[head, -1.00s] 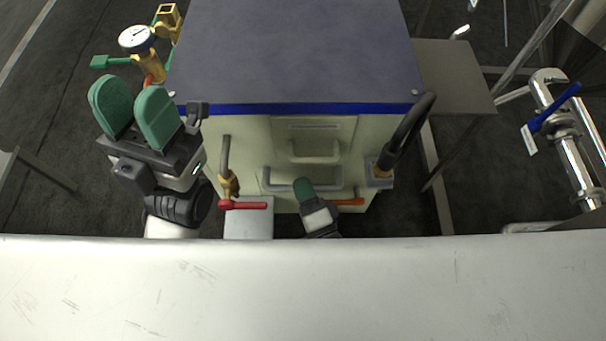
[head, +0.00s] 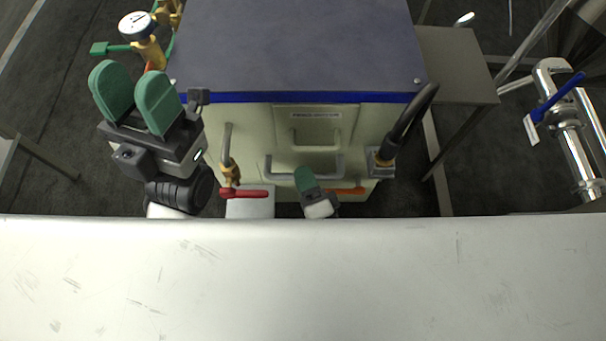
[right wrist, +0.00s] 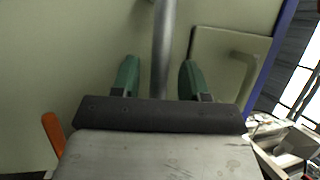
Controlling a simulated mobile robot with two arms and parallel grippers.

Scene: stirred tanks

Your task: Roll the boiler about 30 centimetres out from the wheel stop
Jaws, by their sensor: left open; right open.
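The boiler (head: 300,45) is a cream cabinet with a dark grey-blue top and a blue edge band. On its front is a grey bar handle (head: 335,172), which shows as an upright bar in the right wrist view (right wrist: 163,50). My right gripper (right wrist: 158,80) is open, with its green fingers on either side of that bar. It also shows in the head view, in front of the handle. My left gripper (head: 134,97) is open and empty, raised to the left of the boiler's front. I cannot make out the wheel stop or the boiler's wheels.
A pressure gauge with brass and green fittings (head: 137,27) stands left of the boiler. A red valve lever (head: 243,193) and a black hose (head: 408,125) are at its front. A grey side table (head: 455,65) and steel piping (head: 570,120) stand to the right.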

